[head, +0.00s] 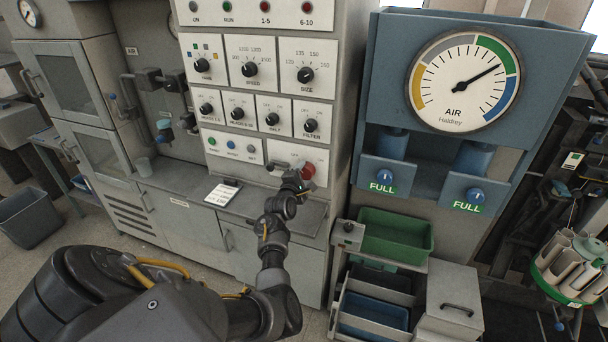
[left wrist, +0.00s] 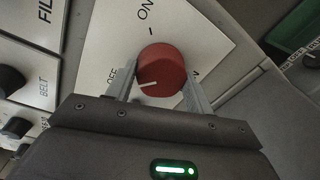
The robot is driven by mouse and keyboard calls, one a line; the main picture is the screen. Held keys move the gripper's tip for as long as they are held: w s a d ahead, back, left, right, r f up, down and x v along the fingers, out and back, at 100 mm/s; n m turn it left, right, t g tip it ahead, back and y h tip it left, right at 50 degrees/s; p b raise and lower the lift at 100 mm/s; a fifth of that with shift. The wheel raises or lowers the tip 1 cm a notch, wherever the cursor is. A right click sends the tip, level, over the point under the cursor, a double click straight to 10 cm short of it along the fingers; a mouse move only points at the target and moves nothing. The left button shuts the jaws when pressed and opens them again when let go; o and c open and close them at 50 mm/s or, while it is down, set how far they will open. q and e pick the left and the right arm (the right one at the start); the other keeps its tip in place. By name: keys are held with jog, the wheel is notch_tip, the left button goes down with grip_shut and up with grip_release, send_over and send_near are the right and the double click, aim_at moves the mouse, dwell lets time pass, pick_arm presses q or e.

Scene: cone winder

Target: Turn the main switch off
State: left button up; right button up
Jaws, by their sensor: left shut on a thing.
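The main switch is a round red knob (head: 308,170) at the lower right of the grey control panel; the arm partly covers its plate in the head view. In the left wrist view the red knob (left wrist: 163,68) sits on a white plate (left wrist: 100,40) with "ON" at the top and "OFF" at the left. The knob's white line points left, toward the "OFF" side. My left gripper (head: 290,176) is at the knob. In the left wrist view its two fingers (left wrist: 160,88) stand on either side of the knob, shut on it. My right gripper is out of view.
Black knobs (head: 271,119) and small coloured buttons fill the panel around the switch. A grey counter (head: 180,180) with a white card (head: 222,194) lies below. To the right are a blue air gauge unit (head: 375,60) and a green bin (head: 425,232).

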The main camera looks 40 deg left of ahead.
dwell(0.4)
pick_arm(q)
jog(key=o, duration=1)
jog(key=shift+c, duration=0.2)
jog(key=shift+s+d+f, duration=0.1)
jog(key=shift+s+d, duration=0.05)
jog(key=shift+s, duration=0.3)
jog(key=b+v, duration=0.2)
jog(key=v, duration=0.7)
jog(key=shift+s+b, duration=0.35)
jog(key=shift+d, duration=0.15)
